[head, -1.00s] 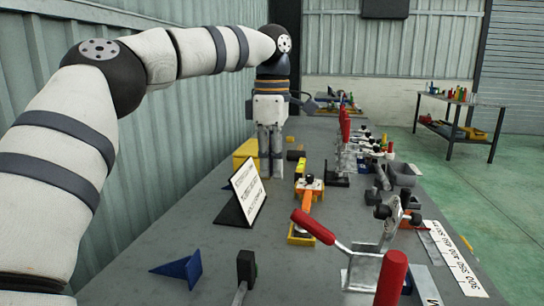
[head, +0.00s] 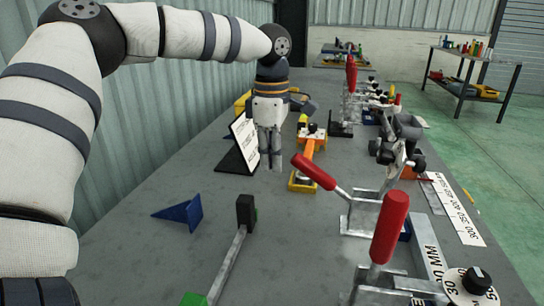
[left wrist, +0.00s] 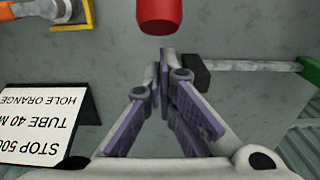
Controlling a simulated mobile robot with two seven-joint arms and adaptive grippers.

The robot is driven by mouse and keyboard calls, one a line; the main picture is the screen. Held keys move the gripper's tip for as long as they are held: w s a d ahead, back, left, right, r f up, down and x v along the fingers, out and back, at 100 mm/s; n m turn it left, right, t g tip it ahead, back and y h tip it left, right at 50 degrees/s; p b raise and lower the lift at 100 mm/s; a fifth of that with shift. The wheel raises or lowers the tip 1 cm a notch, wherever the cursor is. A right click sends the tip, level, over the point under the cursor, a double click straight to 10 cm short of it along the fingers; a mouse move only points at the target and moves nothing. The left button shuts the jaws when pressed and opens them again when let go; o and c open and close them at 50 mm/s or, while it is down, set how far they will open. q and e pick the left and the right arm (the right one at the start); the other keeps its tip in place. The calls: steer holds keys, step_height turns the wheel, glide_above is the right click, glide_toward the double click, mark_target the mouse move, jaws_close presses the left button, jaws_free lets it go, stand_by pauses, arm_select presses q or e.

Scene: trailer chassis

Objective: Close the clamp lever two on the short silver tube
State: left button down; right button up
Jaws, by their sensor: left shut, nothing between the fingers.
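Two red-handled toggle clamps stand at the front right of the bench in the head view. The farther clamp has a tilted red lever (head: 315,172). The nearer clamp has a more upright red lever (head: 390,228). I cannot tell by sight which is lever two, nor pick out the short silver tube. My left gripper (head: 275,166) points down, shut and empty, behind and left of the farther lever. In the left wrist view its fingers (left wrist: 164,65) meet just short of a red handle end (left wrist: 160,14), apart from it in the picture. My right gripper is out of view.
A white sign (head: 244,140) stands left of my left gripper. A grey bar (head: 229,266) with a black end block, a blue wedge (head: 182,212) and an orange-yellow fixture (head: 307,160) are on the bench (head: 140,255). More clamps stand farther back. A wall is at left.

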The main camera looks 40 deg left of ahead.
mark_target(296, 155)
arm_select(q)
steer(key=shift+w+d, duration=0.25)
steer(key=shift+d, duration=0.25)
steer(key=shift+w+d, duration=0.25)
steer(key=shift+d, duration=0.2)
steer(key=shift+w+d+r, duration=0.35)
steer(key=shift+d+r, duration=0.25)
steer(key=shift+r, duration=0.1)
steer(key=shift+w+d+r, duration=0.35)
steer(key=shift+d+r, duration=0.25)
steer(key=shift+r, duration=0.1)
steer(key=shift+w+d+r, duration=0.4)
steer(key=shift+d+r, duration=0.1)
steer(key=shift+d, duration=0.2)
steer(key=shift+w+d+r, duration=0.35)
steer(key=shift+d+r, duration=0.15)
steer(key=shift+d, duration=0.15)
